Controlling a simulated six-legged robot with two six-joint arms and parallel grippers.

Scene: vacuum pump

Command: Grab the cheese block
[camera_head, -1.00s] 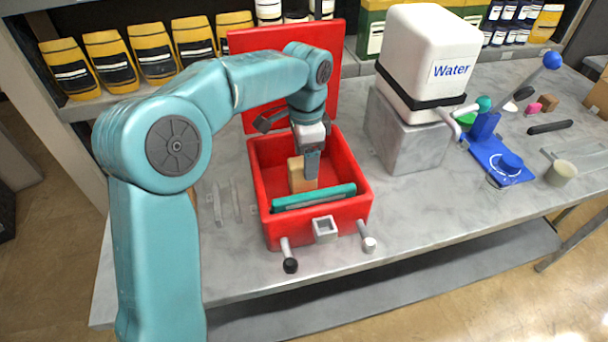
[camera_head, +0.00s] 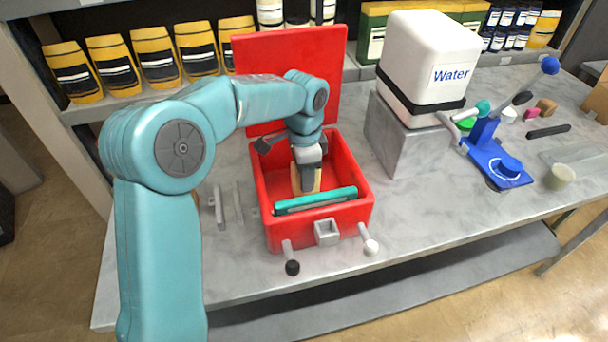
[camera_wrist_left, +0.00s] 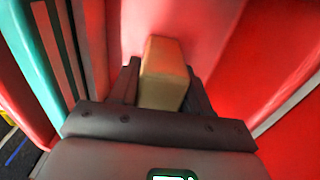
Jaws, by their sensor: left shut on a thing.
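The cheese block (camera_head: 316,179) is a pale yellow-tan block inside the open red box (camera_head: 352,214). My left gripper (camera_head: 308,186) reaches down into the box and is shut on the block. In the left wrist view the block (camera_wrist_left: 163,75) sits between the two dark fingers of my left gripper (camera_wrist_left: 162,92), one on each side. In the head view the gripper hides part of the block. Whether the block touches the box floor cannot be told. My right gripper is not in view.
A teal and dark bar-shaped item (camera_head: 315,201) lies in the box along its front wall. The red lid (camera_head: 290,70) stands open behind. A white water container (camera_head: 428,62) on a grey block and a blue press-like tool (camera_head: 495,160) stand to the right.

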